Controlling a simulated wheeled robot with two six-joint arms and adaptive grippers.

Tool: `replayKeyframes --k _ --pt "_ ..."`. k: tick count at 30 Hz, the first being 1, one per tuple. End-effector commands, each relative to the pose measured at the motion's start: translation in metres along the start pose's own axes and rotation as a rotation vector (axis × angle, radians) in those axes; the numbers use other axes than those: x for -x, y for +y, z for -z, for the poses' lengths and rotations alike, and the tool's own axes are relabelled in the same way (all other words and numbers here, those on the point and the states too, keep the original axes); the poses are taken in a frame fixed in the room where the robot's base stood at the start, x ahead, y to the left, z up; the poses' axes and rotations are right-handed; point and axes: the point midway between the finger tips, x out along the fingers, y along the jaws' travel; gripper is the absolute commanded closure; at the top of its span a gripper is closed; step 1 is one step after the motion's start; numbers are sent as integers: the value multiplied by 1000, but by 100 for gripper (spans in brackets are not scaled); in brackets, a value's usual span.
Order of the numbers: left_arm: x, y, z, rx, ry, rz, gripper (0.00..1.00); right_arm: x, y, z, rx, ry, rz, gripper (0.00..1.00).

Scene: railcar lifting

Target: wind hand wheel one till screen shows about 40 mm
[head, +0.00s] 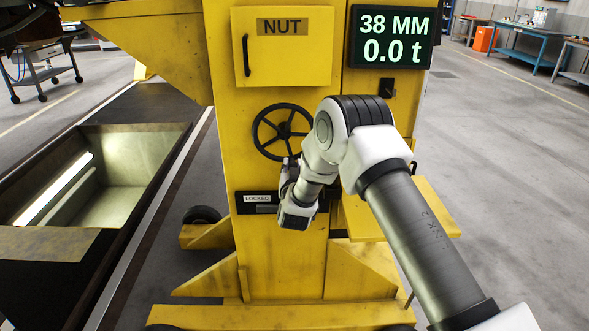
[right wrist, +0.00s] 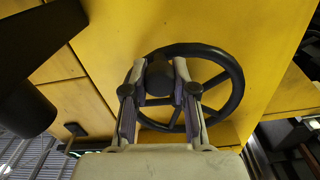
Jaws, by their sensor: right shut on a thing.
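The black hand wheel (head: 283,132) is mounted on the front of the yellow jack column. The screen (head: 392,37) at the upper right of the column reads 38 MM and 0.0 t. My right gripper (head: 290,166) is at the lower rim of the wheel. In the right wrist view, its fingers (right wrist: 160,76) are on both sides of the wheel's dark round handle knob (right wrist: 158,82), shut on it. The wheel rim also shows in that view (right wrist: 238,85). My left gripper is not in view.
A NUT door (head: 285,60) with a black handle is above the wheel. A LOCKED plate (head: 257,198) is below it. A dark switch (head: 387,87) is under the screen. An open floor pit (head: 110,185) lies to the left. Open floor lies to the right.

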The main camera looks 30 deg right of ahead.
Motion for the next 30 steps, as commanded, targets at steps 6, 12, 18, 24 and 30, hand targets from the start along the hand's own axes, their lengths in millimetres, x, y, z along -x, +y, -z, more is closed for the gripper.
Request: replayKeyframes --k 6,12,18,24,30 --pt "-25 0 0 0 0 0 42 0 -12 -8 -149 4 2 100" --pt "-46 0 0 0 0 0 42 0 -27 -12 -332 3 3 100" --pt "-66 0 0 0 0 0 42 0 -42 -11 -522 2 2 100" --pt "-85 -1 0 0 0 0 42 0 -57 -7 -713 3 3 100" --pt "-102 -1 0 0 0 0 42 0 -72 0 -903 2 3 100"
